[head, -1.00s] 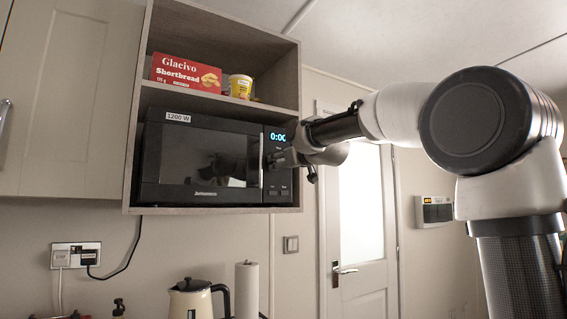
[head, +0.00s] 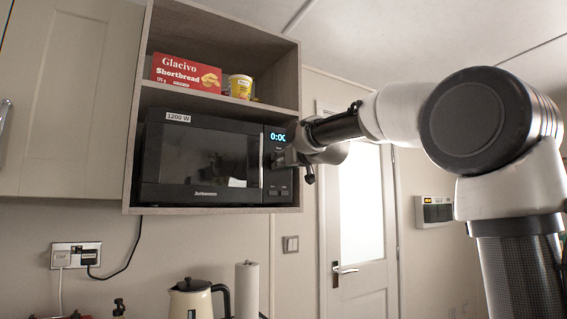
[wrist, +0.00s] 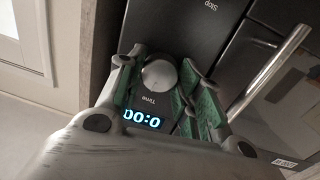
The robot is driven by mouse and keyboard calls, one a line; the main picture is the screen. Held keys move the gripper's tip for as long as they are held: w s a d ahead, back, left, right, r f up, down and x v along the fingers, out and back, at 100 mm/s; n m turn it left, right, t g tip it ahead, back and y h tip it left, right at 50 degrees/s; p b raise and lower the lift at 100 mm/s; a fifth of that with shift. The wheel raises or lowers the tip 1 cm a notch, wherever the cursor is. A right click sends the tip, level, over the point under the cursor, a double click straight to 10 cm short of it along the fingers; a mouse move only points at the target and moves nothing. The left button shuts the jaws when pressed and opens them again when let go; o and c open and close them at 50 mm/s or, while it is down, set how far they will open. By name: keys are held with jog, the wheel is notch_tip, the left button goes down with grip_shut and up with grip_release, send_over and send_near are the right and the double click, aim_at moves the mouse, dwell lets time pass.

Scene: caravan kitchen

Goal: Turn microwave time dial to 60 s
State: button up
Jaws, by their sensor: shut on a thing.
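The black microwave (head: 210,160) sits in the lower bay of the wall cabinet with its door shut. Its lit display (head: 278,136) reads 0:00 and shows upside down in the wrist view (wrist: 141,117). The round silver time dial (wrist: 158,75), with "Time" printed beside it, sits between my gripper's two fingers (wrist: 160,84) in the wrist view. My gripper is shut on the dial. In the head view my gripper (head: 279,159) is at the control panel and hides the dial.
The microwave's upright door handle (wrist: 272,70) is close beside my gripper. A red shortbread box (head: 186,74) and a yellow tub (head: 240,86) stand on the shelf above. A kettle (head: 190,299) and paper roll (head: 247,289) are below.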

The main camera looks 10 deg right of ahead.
jog(key=m, duration=0.9)
jog(key=shift+d+r+m, duration=0.1)
jog(key=shift+m, duration=0.2)
dwell(0.3)
jog(key=o, duration=1)
jog(key=shift+o, duration=0.2)
jog(key=shift+g, duration=0.3)
jog(key=f+v, duration=0.1)
jog(key=v, duration=1)
jog(key=shift+s+d+r, duration=0.25)
jog(key=shift+s+r, duration=0.15)
